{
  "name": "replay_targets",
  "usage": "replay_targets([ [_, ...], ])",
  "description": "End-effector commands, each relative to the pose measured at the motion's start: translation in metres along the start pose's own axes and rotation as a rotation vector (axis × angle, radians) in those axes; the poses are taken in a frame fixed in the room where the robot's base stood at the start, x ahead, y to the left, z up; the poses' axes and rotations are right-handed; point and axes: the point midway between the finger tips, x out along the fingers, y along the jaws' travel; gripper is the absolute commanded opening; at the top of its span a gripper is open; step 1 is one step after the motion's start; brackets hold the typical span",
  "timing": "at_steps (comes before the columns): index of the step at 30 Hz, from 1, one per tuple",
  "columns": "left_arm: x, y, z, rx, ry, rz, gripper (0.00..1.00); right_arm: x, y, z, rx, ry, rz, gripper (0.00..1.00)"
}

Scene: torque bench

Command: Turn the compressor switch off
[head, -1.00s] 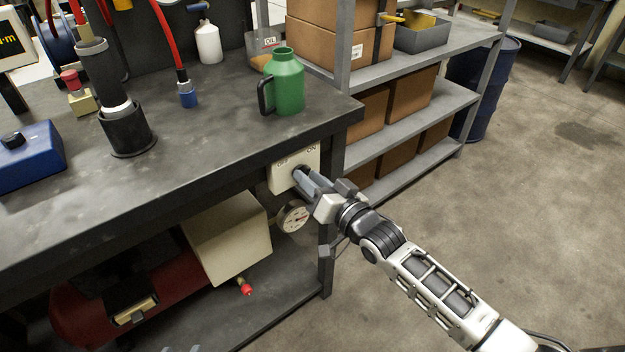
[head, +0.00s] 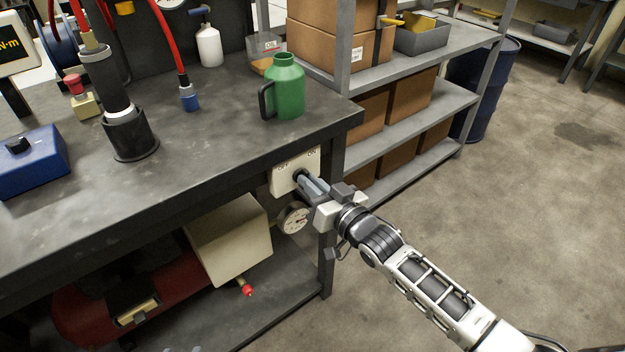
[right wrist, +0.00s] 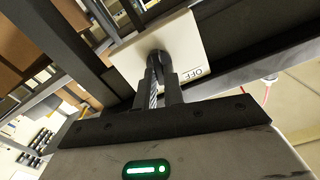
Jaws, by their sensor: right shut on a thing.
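The compressor switch is a cream box (head: 284,181) on the front of the bench near its right corner, marked OFF on the left and ON on the right. Its dark knob (head: 299,175) is mostly hidden by my right gripper (head: 308,182). In the right wrist view the box (right wrist: 187,50) shows the OFF label, and my right gripper's fingers (right wrist: 163,86) are shut on the dark knob (right wrist: 158,60). The knob's exact pointing direction is hard to tell. My left gripper is not in view.
A pressure gauge (head: 293,218) sits just below the switch. The red compressor tank (head: 185,296) with a cream housing (head: 230,238) is under the bench. A green jug (head: 285,88) stands on the bench top above. Floor to the right is clear.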

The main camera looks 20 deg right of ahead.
Motion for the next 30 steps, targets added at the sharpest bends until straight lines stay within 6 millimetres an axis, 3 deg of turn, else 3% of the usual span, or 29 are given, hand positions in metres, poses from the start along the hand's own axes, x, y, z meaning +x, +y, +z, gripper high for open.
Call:
replay_targets([
  [18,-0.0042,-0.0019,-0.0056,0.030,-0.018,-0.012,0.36,-0.0002,-0.0028,0.0005,-0.558,-0.001,0.000,0.00],
  [30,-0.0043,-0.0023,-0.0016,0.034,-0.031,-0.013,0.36,-0.0003,-0.0035,0.0015,-0.760,0.000,-0.001,0.00],
])
